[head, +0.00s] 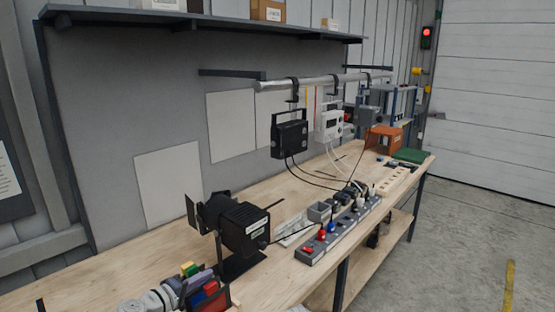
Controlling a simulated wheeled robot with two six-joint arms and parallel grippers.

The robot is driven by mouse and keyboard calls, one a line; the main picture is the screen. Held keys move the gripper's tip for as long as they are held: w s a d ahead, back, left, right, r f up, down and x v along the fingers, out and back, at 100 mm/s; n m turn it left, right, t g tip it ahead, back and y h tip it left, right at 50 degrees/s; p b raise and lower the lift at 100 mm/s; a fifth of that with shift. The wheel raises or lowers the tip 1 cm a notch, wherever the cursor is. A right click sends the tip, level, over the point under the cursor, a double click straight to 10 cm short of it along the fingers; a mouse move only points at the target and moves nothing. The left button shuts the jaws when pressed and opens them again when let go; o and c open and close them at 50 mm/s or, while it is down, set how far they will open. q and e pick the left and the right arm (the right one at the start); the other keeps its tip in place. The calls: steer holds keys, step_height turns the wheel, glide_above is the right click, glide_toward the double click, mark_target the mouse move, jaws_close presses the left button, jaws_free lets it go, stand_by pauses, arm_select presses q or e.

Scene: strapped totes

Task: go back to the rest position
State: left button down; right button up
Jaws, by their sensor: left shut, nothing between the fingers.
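My left gripper (186,287) shows at the bottom left, low in the head view, at the end of a pale grey wrist. It appears over the near part of the wooden workbench (110,270), beside small red, green and yellow items. Its fingers are small and partly hidden, and they are shut with nothing held. My right gripper is out of view. No strapped tote is clearly seen.
A black lamp (243,228) stands on the bench right of my left gripper. Beyond it lies a grey power strip (340,230) with plugs. Devices hang from a metal rail (310,82). An orange box (384,138) stands farther back. The floor (470,240) at right is clear.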

arm_select(q)
steer(key=s+d+f+m+g+b, duration=0.2)
steer(key=s+d+f+m+g, duration=0.2)
steer(key=d+f, duration=0.35)
steer(key=s+d+f+m+g+b, duration=0.2)
steer(key=s+d+f+m+g, duration=0.2)
steer(key=d+f, duration=0.35)
steer(key=s+f+m+g+y+b, duration=0.3)
steer(key=s+f+m+g+y, duration=0.2)
steer(key=s+f+y, duration=0.4)
steer(key=shift+s+a+f+b, duration=0.15)
steer(key=shift+s+a+b, duration=0.2)
steer(key=shift+s, duration=0.7)
steer(key=shift+a, duration=0.15)
